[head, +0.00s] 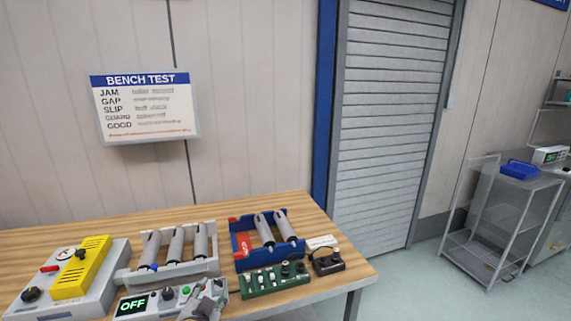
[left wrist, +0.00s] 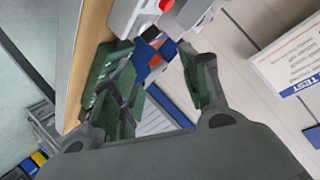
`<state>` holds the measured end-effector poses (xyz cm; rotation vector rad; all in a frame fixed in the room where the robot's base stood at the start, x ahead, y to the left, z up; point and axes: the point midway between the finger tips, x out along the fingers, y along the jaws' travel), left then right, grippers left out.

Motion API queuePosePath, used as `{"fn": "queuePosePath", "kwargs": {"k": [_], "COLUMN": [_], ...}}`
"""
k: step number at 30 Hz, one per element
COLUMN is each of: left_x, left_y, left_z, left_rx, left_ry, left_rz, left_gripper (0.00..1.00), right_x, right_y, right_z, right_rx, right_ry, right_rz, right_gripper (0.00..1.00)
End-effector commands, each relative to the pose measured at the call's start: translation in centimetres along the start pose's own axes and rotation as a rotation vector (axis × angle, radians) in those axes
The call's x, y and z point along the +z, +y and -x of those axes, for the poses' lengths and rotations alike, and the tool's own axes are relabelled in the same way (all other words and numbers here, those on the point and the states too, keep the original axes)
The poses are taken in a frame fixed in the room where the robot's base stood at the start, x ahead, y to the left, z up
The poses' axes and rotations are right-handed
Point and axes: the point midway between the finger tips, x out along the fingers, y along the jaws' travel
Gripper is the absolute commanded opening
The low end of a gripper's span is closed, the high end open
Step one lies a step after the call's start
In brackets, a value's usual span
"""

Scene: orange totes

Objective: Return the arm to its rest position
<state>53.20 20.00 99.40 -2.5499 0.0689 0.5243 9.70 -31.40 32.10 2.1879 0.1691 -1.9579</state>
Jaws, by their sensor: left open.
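My left gripper (head: 205,300) shows at the bottom of the head view, at the front of the wooden bench (head: 290,205), in front of the grey roller unit (head: 205,270). In the left wrist view my left gripper (left wrist: 155,78) has its two green-padded fingers spread apart, with nothing held between them. Beyond the fingers, blue, red and grey parts show, too partial to name surely. The rest of the left arm is out of the head view. My right gripper is in neither view.
The bench holds a grey box with a yellow cover (head: 80,268), a display reading OFF (head: 132,306), a blue roller unit (head: 242,243), a green control board (head: 275,280) and a small black box (head: 328,262). A wire cart (head: 500,220) stands right; floor between is clear.

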Motion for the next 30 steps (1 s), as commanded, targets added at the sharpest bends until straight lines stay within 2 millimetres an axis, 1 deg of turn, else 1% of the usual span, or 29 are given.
{"fn": "queuePosePath", "kwargs": {"k": [1,3,8,9,12,15,18,24,30], "left_x": [1.7,4.1,9.2,10.3,13.0,14.9,16.3,18.3,19.8], "left_y": [0.5,1.2,3.1,3.6,4.7,5.6,6.3,7.4,8.2], "left_z": [0.4,1.1,3.3,4.0,5.8,7.4,8.8,11.1,13.1], "left_rx": [0.023,0.058,0.139,0.159,0.208,0.245,0.275,0.324,0.364], "left_ry": [-0.055,-0.135,-0.316,-0.36,-0.466,-0.547,-0.61,-0.708,-0.79], "left_rz": [0.029,0.067,0.152,0.171,0.214,0.246,0.269,0.302,0.328], "left_gripper": [0.45,0.45,0.45,0.45,0.45,0.45,0.45,0.45,0.45], "right_x": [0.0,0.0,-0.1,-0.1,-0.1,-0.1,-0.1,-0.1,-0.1], "right_y": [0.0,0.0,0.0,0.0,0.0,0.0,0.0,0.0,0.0], "right_z": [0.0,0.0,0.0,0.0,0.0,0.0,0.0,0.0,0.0], "right_rx": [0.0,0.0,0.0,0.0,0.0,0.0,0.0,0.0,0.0], "right_ry": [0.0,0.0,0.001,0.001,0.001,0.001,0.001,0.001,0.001], "right_rz": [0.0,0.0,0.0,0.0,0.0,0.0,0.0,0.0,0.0], "right_gripper": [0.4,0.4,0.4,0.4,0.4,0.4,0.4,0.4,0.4]}}
